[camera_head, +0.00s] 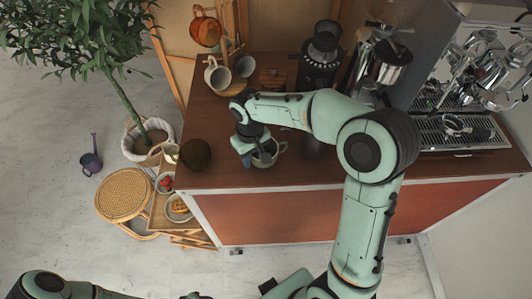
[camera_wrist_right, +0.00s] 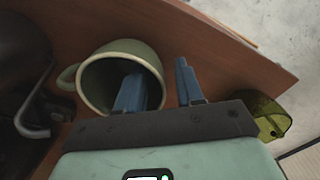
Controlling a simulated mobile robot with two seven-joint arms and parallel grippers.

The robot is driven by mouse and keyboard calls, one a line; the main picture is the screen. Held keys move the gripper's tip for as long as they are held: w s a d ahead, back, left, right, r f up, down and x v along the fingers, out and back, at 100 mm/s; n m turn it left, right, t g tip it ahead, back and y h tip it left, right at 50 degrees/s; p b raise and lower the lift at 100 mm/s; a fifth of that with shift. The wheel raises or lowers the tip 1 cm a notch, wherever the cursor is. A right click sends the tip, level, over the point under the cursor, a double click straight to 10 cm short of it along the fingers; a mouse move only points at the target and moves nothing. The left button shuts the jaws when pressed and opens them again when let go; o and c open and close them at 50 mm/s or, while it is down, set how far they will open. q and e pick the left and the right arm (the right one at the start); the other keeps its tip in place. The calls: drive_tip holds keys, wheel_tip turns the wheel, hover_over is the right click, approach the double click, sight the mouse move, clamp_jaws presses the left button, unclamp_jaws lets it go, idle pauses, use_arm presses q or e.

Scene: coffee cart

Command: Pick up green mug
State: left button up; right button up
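The green mug (camera_head: 272,158) stands on the brown counter near its front edge, partly hidden by my right gripper (camera_head: 258,152) in the head view. In the right wrist view, the mug (camera_wrist_right: 104,82) shows its open mouth, with its handle at the left. My right gripper (camera_wrist_right: 159,70) is open there, with one dark finger inside the mouth and the other outside, right of the rim. The mug's wall lies between the fingers, and a gap shows beside the outer finger. Part of my left arm shows at the bottom left of the head view; its fingers are out of frame.
A dark glass cup (camera_head: 195,154) stands left of the mug at the counter's corner; it looks yellow-green in the wrist view (camera_wrist_right: 265,118). White mugs (camera_head: 217,75) stand behind. A black grinder (camera_head: 320,58) and an espresso machine (camera_head: 460,120) stand to the right.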

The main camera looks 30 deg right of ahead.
clamp_jaws()
drive_tip(key=shift+r, duration=0.1)
drive_tip(key=shift+r, duration=0.5)
wheel_tip(320, 180, up, 2)
drive_tip(key=shift+r, duration=0.1)
use_arm(q)
drive_tip(key=shift+s+f+b, duration=0.5)
drive_tip(key=shift+f+b, duration=0.15)
drive_tip(key=shift+f, duration=0.15)
drive_tip(key=shift+s+f+b, duration=0.5)
drive_tip(key=shift+f+b, duration=0.15)
drive_tip(key=shift+f, duration=0.2)
drive_tip(key=shift+s+f+b, duration=0.5)
drive_tip(key=shift+f+b, duration=0.15)
drive_tip(key=shift+f, duration=0.15)
use_arm(e)
drive_tip(key=s+a, duration=0.4)
drive_tip(key=s, duration=0.3)
drive_tip(key=s+a, duration=0.5)
drive_tip(key=s, duration=0.3)
drive_tip(key=shift+s+a, duration=0.2)
drive_tip(key=shift+a, duration=0.05)
